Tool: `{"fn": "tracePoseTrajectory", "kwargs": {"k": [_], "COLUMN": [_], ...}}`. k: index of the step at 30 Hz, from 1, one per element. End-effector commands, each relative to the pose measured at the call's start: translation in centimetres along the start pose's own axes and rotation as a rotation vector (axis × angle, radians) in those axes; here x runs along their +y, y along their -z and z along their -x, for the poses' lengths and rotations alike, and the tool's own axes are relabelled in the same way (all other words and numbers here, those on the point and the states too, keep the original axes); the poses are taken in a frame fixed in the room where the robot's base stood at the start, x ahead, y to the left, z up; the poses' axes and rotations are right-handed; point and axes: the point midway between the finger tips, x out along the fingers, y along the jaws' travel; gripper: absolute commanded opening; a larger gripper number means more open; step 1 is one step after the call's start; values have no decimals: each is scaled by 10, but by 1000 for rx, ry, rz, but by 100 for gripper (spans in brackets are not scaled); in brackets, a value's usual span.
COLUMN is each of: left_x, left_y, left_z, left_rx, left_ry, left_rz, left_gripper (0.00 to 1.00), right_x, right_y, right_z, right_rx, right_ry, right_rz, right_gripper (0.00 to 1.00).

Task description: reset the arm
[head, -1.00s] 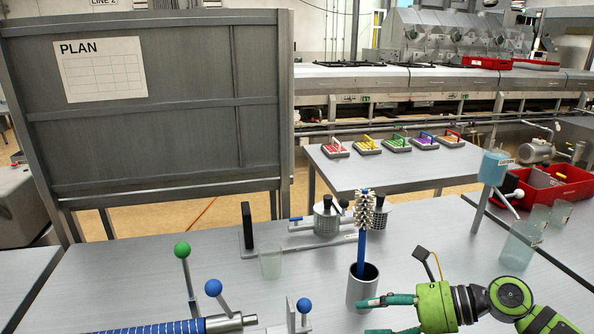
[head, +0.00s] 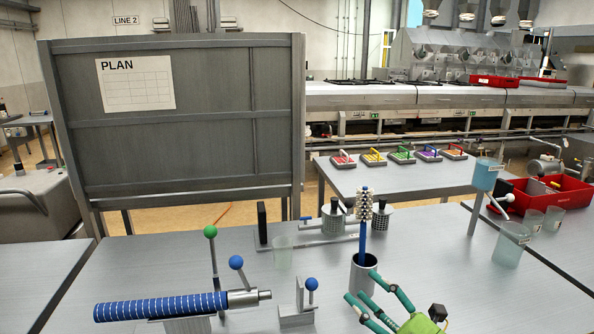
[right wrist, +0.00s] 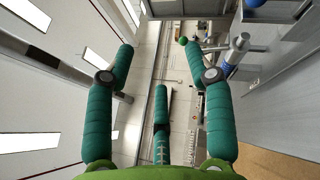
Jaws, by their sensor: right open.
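My right gripper (head: 372,306) is open and empty at the lower right of the head view, over the table in front of the steel cup. Its green fingers stand well apart in the right wrist view (right wrist: 160,62), with nothing between them. A bottle brush (head: 363,225) with a blue handle stands in the steel cup (head: 364,276), just behind the gripper in the picture. My left gripper is not in view.
A blue striped cylinder (head: 165,306) with a steel end lies front left, near levers with a green knob (head: 210,231) and a blue knob (head: 236,262). Clear glasses (head: 283,252) stand mid-table. A red crate (head: 550,193) is at right. The left table area is bare.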

Motion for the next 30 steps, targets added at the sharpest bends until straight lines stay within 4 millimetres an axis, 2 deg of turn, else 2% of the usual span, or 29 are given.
{"fn": "tracePoseTrajectory", "kwargs": {"k": [1, 3, 5, 6, 8, 9, 12, 16, 21, 28, 30], "left_x": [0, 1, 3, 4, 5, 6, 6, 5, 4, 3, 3], "left_y": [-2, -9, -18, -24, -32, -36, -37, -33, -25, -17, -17], "left_z": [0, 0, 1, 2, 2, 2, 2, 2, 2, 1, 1], "left_rx": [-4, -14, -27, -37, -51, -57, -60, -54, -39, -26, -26], "left_ry": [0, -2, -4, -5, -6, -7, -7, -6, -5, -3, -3], "left_rz": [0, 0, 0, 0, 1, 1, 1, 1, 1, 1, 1], "left_gripper": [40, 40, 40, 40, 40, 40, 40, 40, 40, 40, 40], "right_x": [-10, -32, -55, -72, -97, -113, -140, -154, -153, -134, -154], "right_y": [-4, -12, -14, -11, 0, 12, 48, 92, 140, 196, 200], "right_z": [8, 25, 46, 62, 91, 113, 164, 214, 260, 310, 309], "right_rx": [-119, -290, -433, -528, -668, -760, -962, -1143, -1309, -1488, -1487], "right_ry": [45, 126, 206, 266, 363, 435, 604, 781, 966, 1192, 1197], "right_rz": [-165, -388, -578, -701, -882, -999, -1243, -1443, -1609, -1764, -1753], "right_gripper": [54, 54, 54, 54, 54, 54, 54, 54, 54, 54, 54]}}
